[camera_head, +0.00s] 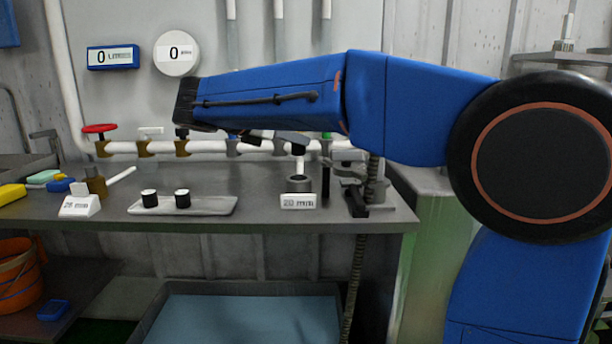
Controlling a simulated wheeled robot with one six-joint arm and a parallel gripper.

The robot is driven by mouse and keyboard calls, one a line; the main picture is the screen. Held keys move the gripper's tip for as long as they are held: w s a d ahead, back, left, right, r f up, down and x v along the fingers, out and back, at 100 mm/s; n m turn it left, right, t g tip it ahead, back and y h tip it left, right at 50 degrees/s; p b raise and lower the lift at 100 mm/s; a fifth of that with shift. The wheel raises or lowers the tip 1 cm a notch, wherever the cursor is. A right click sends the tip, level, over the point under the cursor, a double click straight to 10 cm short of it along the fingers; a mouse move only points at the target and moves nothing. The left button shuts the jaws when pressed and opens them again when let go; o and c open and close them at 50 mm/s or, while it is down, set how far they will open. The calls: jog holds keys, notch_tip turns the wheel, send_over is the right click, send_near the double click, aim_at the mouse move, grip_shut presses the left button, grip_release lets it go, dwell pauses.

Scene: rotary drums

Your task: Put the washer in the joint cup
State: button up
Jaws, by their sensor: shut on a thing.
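My blue arm reaches in from the right over the bench. Below its forearm, small dark and grey parts of what looks like my gripper (290,140) show against the white pipe. It is shut, and the thing in it, taken as the washer, is too hidden to make out. A short dark grey cylinder (299,184), which looks like the joint cup, stands on the bench behind a white "20 mm" label. It is below the gripper parts, and a white upright piece shows just above it. I cannot tell how far apart the gripper and cylinder are.
A light tray (215,206) with two black-and-white cylinders lies on the grey bench (250,221). A metal stand (358,185) is close right of the cup. A valved white pipe (207,148) runs along the back. A brass fitting (96,184) stands left. Bench between tray and cup is clear.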

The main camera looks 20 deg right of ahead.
jog(key=shift+f, duration=3.95)
jog(key=shift+f, duration=0.15)
jog(key=o, duration=1)
jog(key=shift+a+r, duration=0.2)
jog(key=v, duration=1.1)
jog(key=shift+s+a+r, duration=0.2)
jog(key=shift+a+r, duration=0.05)
